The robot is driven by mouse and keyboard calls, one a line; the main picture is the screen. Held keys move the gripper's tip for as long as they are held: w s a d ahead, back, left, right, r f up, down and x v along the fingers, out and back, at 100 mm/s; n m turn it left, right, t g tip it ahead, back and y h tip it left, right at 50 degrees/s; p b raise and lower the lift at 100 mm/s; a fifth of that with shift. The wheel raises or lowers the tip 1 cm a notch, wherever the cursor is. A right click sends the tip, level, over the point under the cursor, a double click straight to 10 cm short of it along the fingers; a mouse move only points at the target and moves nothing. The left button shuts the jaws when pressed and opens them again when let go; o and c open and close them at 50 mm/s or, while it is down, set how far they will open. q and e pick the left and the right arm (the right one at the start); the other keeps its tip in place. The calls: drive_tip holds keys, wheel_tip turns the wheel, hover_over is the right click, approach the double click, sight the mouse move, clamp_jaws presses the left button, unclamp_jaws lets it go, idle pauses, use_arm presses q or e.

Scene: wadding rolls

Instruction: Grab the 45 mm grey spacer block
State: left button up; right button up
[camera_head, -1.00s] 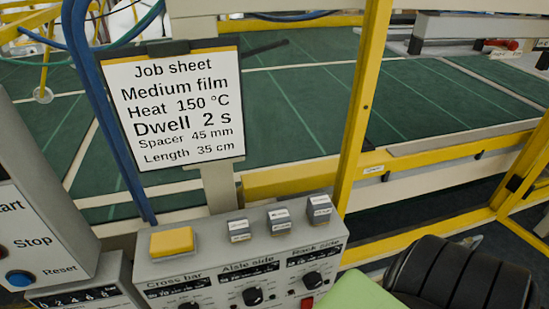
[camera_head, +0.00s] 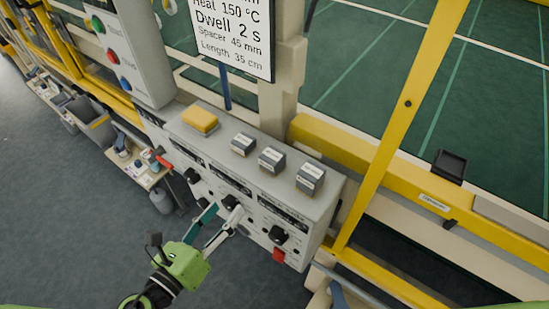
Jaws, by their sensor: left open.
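Three grey spacer blocks with white labels stand in a row on top of the grey control box (camera_head: 215,150): the left block (camera_head: 243,145), the middle block (camera_head: 271,160) and the right block (camera_head: 310,179). They look taller from left to right. Their labels are too small to read, so I cannot tell which is 45 mm. My left gripper (camera_head: 223,212) is open and empty, in front of the box's knob panel, below and left of the blocks and apart from them. My right gripper is not in view.
A yellow block (camera_head: 200,119) sits left of the spacers on the box. The job sheet (camera_head: 235,35), reading "Spacer 45 mm", hangs above on a post. A yellow frame post (camera_head: 400,115) rises to the right. A low bench (camera_head: 150,178) stands at left; the floor before it is open.

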sight(271, 155)
use_arm(q)
drive_tip(key=s+d+r+m+h, duration=0.1)
drive_tip(key=d+r+m, duration=0.1)
drive_tip(key=r+m, duration=0.3)
drive_tip(key=s+d+r+m+h, duration=0.1)
drive_tip(key=s+r+m+h, duration=0.1)
drive_tip(key=r, duration=0.4)
drive_tip(key=p+x, duration=0.1)
drive_tip(key=x, duration=0.1)
drive_tip(key=p+x, duration=0.2)
drive_tip(key=x, duration=0.1)
drive_tip(key=p+x, duration=0.1)
drive_tip(key=x, duration=0.2)
drive_tip(key=shift+w+d+r+p, duration=0.1)
drive_tip(key=shift+d+r+p, duration=0.05)
drive_tip(key=shift+r+p, duration=0.2)
drive_tip(key=shift+w+d+f, duration=0.1)
drive_tip(key=shift+w+f, duration=0.05)
drive_tip(key=shift+w, duration=0.05)
drive_tip(key=p+x, duration=0.2)
drive_tip(key=x, duration=0.3)
drive_tip(key=shift+w+d, duration=0.15)
drive_tip(key=shift+w, duration=0.05)
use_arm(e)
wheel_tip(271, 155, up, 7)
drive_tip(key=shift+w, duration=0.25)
